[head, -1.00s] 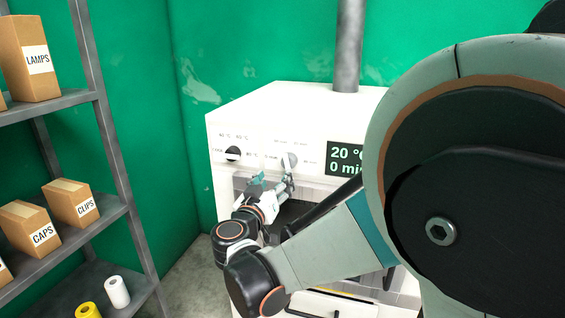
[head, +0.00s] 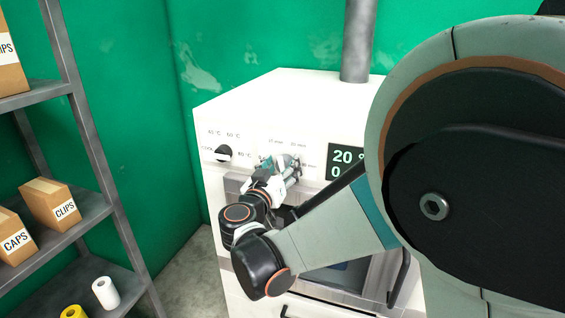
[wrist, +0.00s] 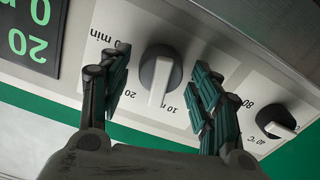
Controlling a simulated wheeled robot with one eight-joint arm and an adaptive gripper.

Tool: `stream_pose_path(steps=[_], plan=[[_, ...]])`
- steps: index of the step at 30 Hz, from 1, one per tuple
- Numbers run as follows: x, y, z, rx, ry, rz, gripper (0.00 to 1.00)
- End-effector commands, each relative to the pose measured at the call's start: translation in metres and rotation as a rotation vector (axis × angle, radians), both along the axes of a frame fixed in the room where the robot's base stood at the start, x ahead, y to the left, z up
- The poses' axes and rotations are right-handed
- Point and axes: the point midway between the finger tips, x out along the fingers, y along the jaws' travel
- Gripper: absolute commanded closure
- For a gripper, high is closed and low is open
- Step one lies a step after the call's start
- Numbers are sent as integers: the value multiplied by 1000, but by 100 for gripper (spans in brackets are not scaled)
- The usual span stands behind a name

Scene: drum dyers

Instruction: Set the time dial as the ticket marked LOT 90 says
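The time dial (wrist: 160,74) is a round grey knob with a pale pointer bar, with minute marks around it, in the wrist view. My gripper (wrist: 158,92) is open, with one finger on each side of the dial and a gap on both sides. In the head view my gripper (head: 280,168) is at the panel and hides the time dial. The display (head: 345,162) reads 20 on its upper line; its lower line is partly covered by my arm, and a 0 shows. The ticket marked LOT 90 is not seen in these frames.
The temperature dial (head: 223,153) is to the left on the white dryer (head: 285,100); it also shows in the wrist view (wrist: 276,122). A shelf (head: 85,215) with boxes marked CAPS (head: 15,240) and CLIPS (head: 52,205) stands at the left.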

Motion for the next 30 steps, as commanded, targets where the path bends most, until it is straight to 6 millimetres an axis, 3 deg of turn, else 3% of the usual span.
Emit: stream_pose_path(steps=[1,5,12,22,30], plan=[[0,0,0,0,0,0,56],[0,0,0,0,0,0,85],[0,0,0,-26,10,0,86],[1,1,-1,-258,93,0,86],[0,1,0,-287,104,0,86]])
